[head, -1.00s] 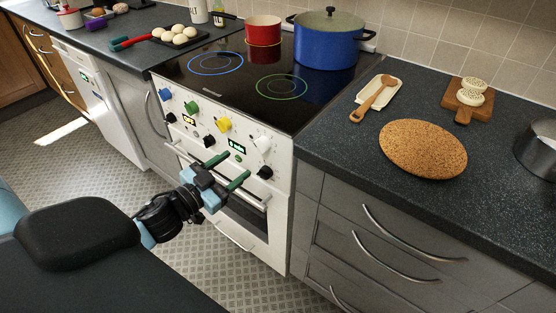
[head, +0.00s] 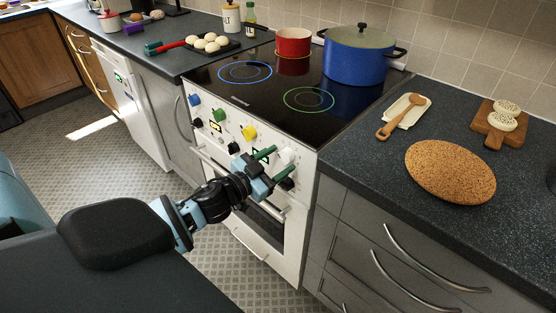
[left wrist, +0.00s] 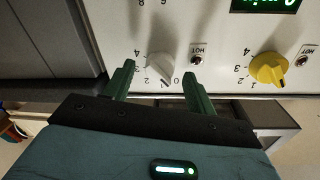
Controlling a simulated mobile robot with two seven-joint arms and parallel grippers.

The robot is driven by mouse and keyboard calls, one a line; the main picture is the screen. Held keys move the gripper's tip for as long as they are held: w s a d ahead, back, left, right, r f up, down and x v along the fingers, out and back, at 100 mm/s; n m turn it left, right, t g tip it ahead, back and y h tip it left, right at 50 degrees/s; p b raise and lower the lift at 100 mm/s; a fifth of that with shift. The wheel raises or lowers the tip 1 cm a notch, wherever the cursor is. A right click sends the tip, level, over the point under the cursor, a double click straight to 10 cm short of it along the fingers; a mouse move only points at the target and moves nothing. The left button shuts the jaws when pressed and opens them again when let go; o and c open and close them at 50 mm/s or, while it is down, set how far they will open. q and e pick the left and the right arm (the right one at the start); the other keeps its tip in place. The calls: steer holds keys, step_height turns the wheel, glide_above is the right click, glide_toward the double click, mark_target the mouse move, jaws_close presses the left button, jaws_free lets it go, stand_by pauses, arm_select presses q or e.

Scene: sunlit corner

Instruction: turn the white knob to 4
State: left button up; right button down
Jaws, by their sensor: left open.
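The white knob (head: 287,156) is at the right end of the knob row on the white stove's front panel. In the left wrist view the white knob (left wrist: 160,67) shows upside down with a dial from 0 to 4 printed around it. I cannot tell surely which number it points to. My left gripper (head: 279,162) has two green fingers, open, close in front of the panel at this knob. In the left wrist view the gripper (left wrist: 159,75) has its fingers on either side of the knob, with no clear contact. My right gripper is not in view.
A yellow knob (left wrist: 268,68) is beside it, with green (head: 219,114) and blue (head: 194,100) knobs further left. Small black knobs (head: 287,184) sit below. The oven handle (head: 240,185) crosses under the panel. A blue pot (head: 354,62) and red pot (head: 293,50) stand on the cooktop.

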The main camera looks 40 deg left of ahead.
arm_select(q)
steer(key=shift+w, duration=0.3)
steer(key=shift+c, duration=0.2)
steer(key=c, duration=0.9)
